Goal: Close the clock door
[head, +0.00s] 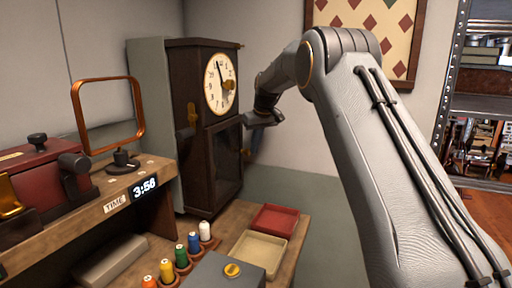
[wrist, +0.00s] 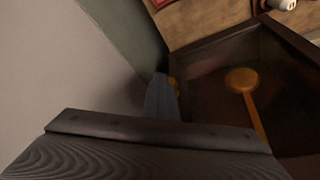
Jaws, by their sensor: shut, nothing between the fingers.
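The dark wooden clock (head: 190,78) stands upright on the bench, with a white dial (head: 219,84) above its lower glazed door (head: 228,165). The door looks nearly flush with the case, but I cannot tell whether a small gap remains. A small brass knob (head: 245,153) sits at the door's right edge. In the wrist view my blue-grey fingertips (wrist: 162,97) are beside the brass knob (wrist: 174,84); contact is unclear. A brass pendulum (wrist: 242,79) shows within the dark frame. The far side of the door is hidden.
A red tray (head: 275,219) and a cream tray (head: 258,252) lie in front of the clock. Several thread spools (head: 182,257) line the bench. A copper-coloured frame (head: 107,112) stands left of the clock.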

